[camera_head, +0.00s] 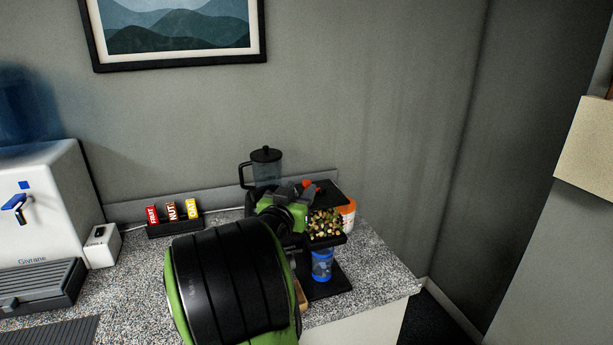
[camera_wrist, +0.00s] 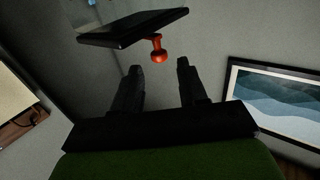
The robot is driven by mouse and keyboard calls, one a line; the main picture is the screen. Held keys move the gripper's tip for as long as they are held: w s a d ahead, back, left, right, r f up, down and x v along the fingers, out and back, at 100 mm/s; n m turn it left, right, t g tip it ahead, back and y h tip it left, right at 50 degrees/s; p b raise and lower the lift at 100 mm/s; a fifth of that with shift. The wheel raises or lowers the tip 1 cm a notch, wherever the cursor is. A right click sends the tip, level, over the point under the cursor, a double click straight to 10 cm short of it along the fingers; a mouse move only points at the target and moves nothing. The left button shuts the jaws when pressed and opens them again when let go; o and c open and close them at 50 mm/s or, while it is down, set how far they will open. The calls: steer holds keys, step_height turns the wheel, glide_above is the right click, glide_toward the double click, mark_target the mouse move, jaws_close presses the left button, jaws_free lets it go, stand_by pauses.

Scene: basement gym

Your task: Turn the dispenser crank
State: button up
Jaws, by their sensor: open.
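The dispenser (camera_head: 326,192) stands on the counter, with a black top, a clear hopper of mixed nuts and a black base. Its orange-red crank (camera_head: 309,184) sticks out near the top, partly hidden by my gripper in the head view. In the wrist view the crank's knob (camera_wrist: 157,55) hangs below a flat black part of the dispenser (camera_wrist: 130,27). My gripper (camera_wrist: 159,66) is open and empty, its fingers pointing toward the crank. The knob appears just past the fingertips, roughly between them; contact cannot be told. A blue cup (camera_head: 322,265) stands on the dispenser's base below the hopper.
A dark pitcher (camera_head: 265,168) stands behind my gripper, and an orange-and-white tub (camera_head: 348,213) behind the dispenser. A rack of bars (camera_head: 174,227) and a white water dispenser (camera_head: 42,215) stand to the left. The counter's right edge is close to the dispenser.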

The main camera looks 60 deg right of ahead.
mark_target(306, 180)
steer(key=d, duration=0.3)
steer(key=d+p, duration=0.1)
steer(key=d, duration=0.1)
steer(key=shift+w+d, duration=0.3)
jaws_close()
steer(key=shift+w+f+g+b, duration=0.15)
steer(key=shift+g+b, duration=0.15)
steer(key=shift+b, duration=0.35)
steer(key=shift+w+d+m+g+b, duration=0.1)
steer(key=shift+m+g+b, duration=0.6)
steer(key=shift+g, duration=0.1)
jaws_free()
